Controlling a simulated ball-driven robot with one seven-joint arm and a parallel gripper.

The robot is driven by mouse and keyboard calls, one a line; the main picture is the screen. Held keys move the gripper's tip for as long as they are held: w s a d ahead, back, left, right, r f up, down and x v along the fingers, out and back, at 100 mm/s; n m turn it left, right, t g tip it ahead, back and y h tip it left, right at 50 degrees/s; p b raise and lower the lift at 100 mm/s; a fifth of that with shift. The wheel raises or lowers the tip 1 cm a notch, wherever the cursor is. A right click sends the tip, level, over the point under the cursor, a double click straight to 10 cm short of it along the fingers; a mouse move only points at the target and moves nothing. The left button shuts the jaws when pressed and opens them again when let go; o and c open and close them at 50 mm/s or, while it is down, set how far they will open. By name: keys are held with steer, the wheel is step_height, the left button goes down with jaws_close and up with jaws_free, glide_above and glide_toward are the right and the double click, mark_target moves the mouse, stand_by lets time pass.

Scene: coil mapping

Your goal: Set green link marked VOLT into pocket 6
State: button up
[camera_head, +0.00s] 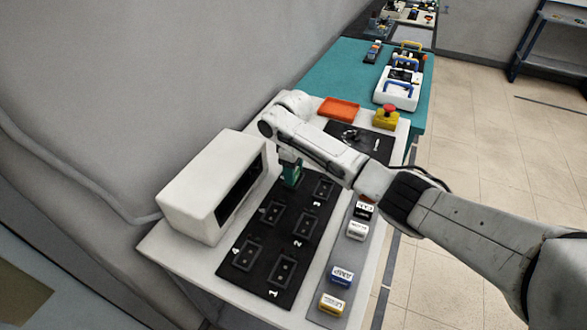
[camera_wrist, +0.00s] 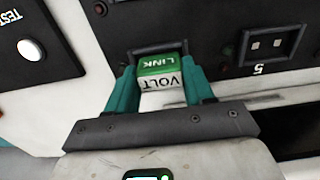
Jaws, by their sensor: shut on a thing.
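The green link marked VOLT (camera_wrist: 160,70) shows in the wrist view, its green face reading LINK and its white face VOLT. The two teal fingers of my gripper (camera_wrist: 159,78) are shut on its sides. Just beyond the link is the dark frame of a pocket (camera_wrist: 147,49), its number hidden. Pocket 5 (camera_wrist: 268,46) is to the right, so this one fits the place of pocket 6. I cannot tell how deep the link sits. In the head view my gripper (camera_head: 291,174) is at the far left corner of the black pocket board (camera_head: 262,272), covering that pocket.
A white box-shaped instrument (camera_head: 203,190) stands close left of the board. Several other links, such as the blue AMP link (camera_head: 341,276), lie on a grey strip to the right. A red tray (camera_head: 339,109) and red stop button (camera_head: 387,113) are at the back.

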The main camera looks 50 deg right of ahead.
steer(key=o, duration=1)
steer(key=shift+o, duration=0.2)
step_height(320, 180, up, 12)
steer(key=b, duration=0.1)
steer(key=shift+r, duration=0.25)
